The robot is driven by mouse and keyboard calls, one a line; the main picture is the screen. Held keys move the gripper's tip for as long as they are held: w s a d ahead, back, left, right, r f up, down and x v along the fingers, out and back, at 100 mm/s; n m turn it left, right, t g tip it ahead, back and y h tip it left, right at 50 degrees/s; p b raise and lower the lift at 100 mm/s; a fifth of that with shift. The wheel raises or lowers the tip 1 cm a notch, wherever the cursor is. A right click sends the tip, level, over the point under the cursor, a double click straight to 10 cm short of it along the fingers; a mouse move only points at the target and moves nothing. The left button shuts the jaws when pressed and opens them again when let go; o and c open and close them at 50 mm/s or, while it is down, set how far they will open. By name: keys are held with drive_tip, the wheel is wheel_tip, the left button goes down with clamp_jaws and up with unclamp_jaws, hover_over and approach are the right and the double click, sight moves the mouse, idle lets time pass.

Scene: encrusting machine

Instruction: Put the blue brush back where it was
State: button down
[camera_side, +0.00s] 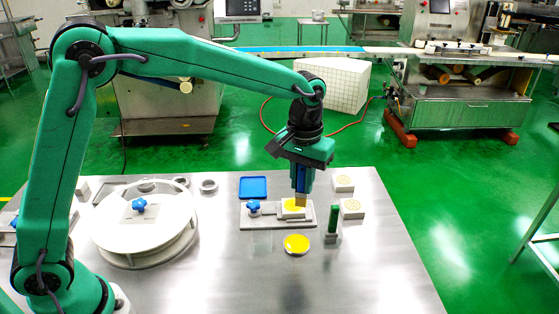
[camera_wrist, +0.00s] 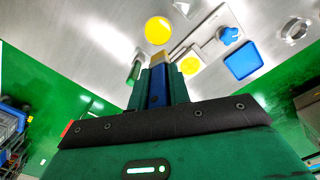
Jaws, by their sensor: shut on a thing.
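My gripper (camera_side: 302,183) points down over the right half of the steel table and is shut on the blue brush. The blue brush (camera_wrist: 157,88) has a blue handle between the green fingers and tan bristles, which also show in the side view (camera_side: 301,200). The bristles are right at a white block with a yellow top (camera_side: 291,206). I cannot tell whether they touch it. The block sits on a grey fixture plate (camera_side: 270,222) with a blue knob (camera_side: 254,205). A green upright piece (camera_side: 333,218) stands just right of the plate.
A yellow round dish (camera_side: 297,243) lies in front of the plate, and a blue square tray (camera_side: 254,187) behind it. Two pale patterned blocks (camera_side: 344,184) stand at the right. A large white round platform (camera_side: 145,225) fills the left. The front right of the table is clear.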

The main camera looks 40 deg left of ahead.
drive_tip(key=s+d+f+n, duration=0.1)
drive_tip(key=s+d+n, duration=0.1)
drive_tip(key=s, duration=1.3)
drive_tip(key=shift+d+f+n, duration=0.15)
drive_tip(key=shift+n, duration=0.35)
drive_tip(key=w+a+f, duration=0.7)
drive_tip(key=w+a, duration=0.1)
drive_tip(key=shift+a, duration=0.15)
drive_tip(key=shift+w, duration=0.1)
drive_tip(key=shift+f, duration=2)
drive_tip(key=shift+f, duration=0.1)
